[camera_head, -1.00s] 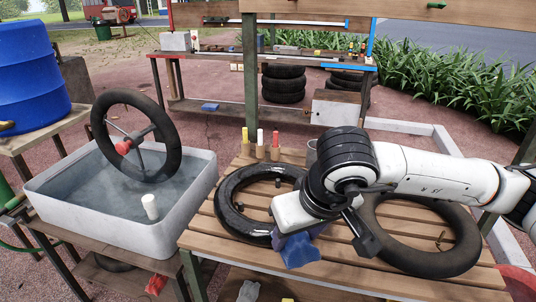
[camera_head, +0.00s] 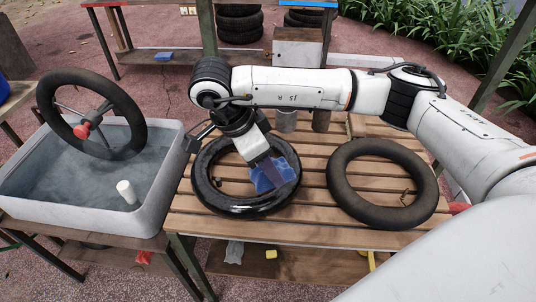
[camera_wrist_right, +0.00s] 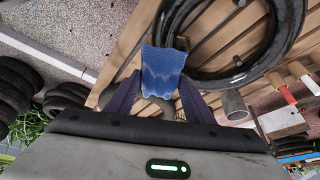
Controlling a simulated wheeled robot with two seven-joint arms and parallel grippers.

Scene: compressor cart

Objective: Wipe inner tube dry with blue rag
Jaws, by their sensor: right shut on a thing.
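A glossy, wet-looking black inner tube (camera_head: 203,192) lies flat on the slatted wooden bench. My right gripper (camera_head: 272,172) reaches over it and is shut on a blue rag (camera_head: 265,178). The rag hangs over the right part of the tube's ring and opening in the head view; I cannot tell whether it touches the tube. In the right wrist view the rag (camera_wrist_right: 162,70) sits between the two fingers (camera_wrist_right: 155,100), with the tube (camera_wrist_right: 235,75) beyond it to the right. My left gripper is not in view.
A matte dark tube (camera_head: 345,205) lies at the bench's right. A white water tub (camera_head: 150,215) stands left, holding a tire on a spoked stand (camera_head: 138,125) and a white cup (camera_head: 126,191). Grey cups (camera_head: 286,121) stand behind my gripper. Bare slats (camera_head: 313,205) lie between the tubes.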

